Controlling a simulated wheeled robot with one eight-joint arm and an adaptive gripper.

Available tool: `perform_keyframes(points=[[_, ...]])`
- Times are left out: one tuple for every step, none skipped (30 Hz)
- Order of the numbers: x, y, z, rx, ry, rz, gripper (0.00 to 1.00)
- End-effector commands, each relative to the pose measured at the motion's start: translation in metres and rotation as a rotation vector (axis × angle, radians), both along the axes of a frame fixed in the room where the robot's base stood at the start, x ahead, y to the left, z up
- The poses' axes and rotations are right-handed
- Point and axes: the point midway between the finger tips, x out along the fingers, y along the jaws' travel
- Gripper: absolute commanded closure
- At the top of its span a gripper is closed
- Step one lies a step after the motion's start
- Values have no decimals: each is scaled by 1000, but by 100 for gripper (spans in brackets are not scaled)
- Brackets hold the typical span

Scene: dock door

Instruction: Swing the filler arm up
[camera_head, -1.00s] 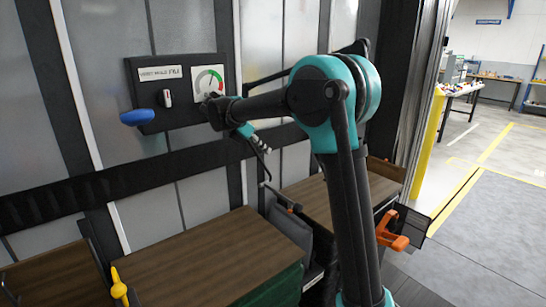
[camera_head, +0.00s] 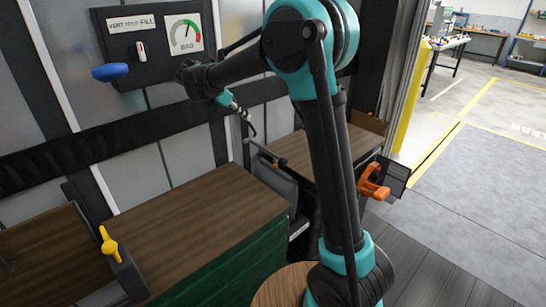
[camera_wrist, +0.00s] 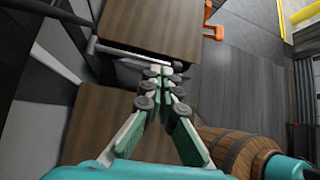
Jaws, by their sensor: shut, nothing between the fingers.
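A thin grey bar (camera_head: 262,152), which looks like the filler arm, lies low over the gap between two wood-topped crates. A grey bag (camera_head: 273,178) hangs in the gap just below it. The bar also shows in the wrist view (camera_wrist: 125,49), crossing near the far crate's edge. My gripper (camera_head: 250,126) points down and to the right above the bar, seemingly apart from it. In the wrist view my gripper's fingertips (camera_wrist: 160,72) are together with nothing between them, over the gap. The exact distance to the bar is unclear.
A dark panel (camera_head: 120,62) with a switch, gauge and blue knob (camera_head: 110,72) is on the wall. Wood-topped crates (camera_head: 190,220) stand below. A yellow handle (camera_head: 108,245), an orange clamp (camera_head: 374,184) and a barrel (camera_wrist: 235,152) are nearby. Floor at right is clear.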

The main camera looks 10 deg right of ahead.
Motion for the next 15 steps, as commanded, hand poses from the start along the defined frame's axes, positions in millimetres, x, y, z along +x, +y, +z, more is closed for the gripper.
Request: perform_keyframes(points=[[-4,-2,-19,5,-6,1,100],[-6,-3,-30,8,-10,1,100],[-10,-5,-44,12,-16,2,100],[-13,-7,-54,15,-20,2,100],[-16,-9,-65,18,-25,1,100],[-21,-11,-78,22,-31,1,100],[-25,-14,-88,25,-35,1,100],[-29,-16,-97,29,-39,1,100],[-34,-19,-110,33,-45,1,100],[-38,-22,-119,36,-49,2,100],[-43,-24,-127,39,-53,2,100],[-48,-28,-137,43,-59,2,100],[-53,-30,-144,45,-62,2,100],[-57,-33,-151,47,-65,1,100],[-62,-36,-158,51,-70,1,100]])
